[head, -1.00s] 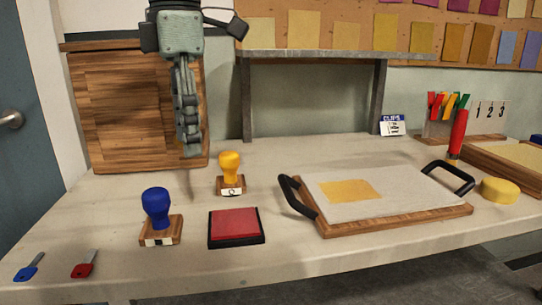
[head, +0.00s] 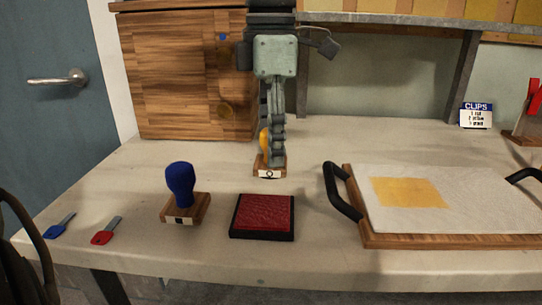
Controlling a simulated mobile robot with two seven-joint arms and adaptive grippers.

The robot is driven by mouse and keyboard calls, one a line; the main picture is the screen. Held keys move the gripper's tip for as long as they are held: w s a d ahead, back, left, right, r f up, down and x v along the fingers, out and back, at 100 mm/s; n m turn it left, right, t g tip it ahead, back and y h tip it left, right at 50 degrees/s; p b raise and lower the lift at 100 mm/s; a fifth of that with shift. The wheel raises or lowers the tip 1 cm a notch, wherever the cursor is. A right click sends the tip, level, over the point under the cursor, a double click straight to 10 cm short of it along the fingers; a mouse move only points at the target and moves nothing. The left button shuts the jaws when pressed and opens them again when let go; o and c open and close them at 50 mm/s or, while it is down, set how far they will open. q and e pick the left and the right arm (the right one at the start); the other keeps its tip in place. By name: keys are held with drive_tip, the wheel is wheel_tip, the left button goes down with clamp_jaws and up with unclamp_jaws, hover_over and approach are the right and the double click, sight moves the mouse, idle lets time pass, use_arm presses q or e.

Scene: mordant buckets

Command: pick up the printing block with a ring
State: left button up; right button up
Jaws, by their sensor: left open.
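The printing block with a ring (head: 270,173) stands upright on the table behind the red ink pad. Its wooden base has a white front label with a ring mark, and its yellow knob is mostly hidden behind my gripper. My left gripper (head: 272,160) points down in front of the yellow knob, its fingers overlapping it in the picture. The gripper is open; I cannot tell whether the fingers touch the knob or stand around it. A second printing block (head: 181,190) with a blue knob and a dark square mark stands to the left. My right gripper is not in view.
A red ink pad (head: 262,217) lies just in front. A wooden tray (head: 455,241) with black handles is to the right. A wooden cabinet (head: 180,75) stands behind. A shelf post (head: 464,75) rises at the back right.

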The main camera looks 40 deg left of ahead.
use_arm(q)
drive_tip(key=shift+f, duration=0.15)
clamp_jaws()
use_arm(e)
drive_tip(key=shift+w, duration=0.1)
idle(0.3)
use_arm(q)
wheel_tip(320, 180, up, 4)
drive_tip(key=shift+r, duration=0.25)
drive_tip(key=s+d+r, duration=0.3)
drive_tip(key=s+r, duration=0.3)
drive_tip(key=s, duration=0.5)
drive_tip(key=shift+s+r, duration=0.15)
drive_tip(key=shift+r, duration=0.15)
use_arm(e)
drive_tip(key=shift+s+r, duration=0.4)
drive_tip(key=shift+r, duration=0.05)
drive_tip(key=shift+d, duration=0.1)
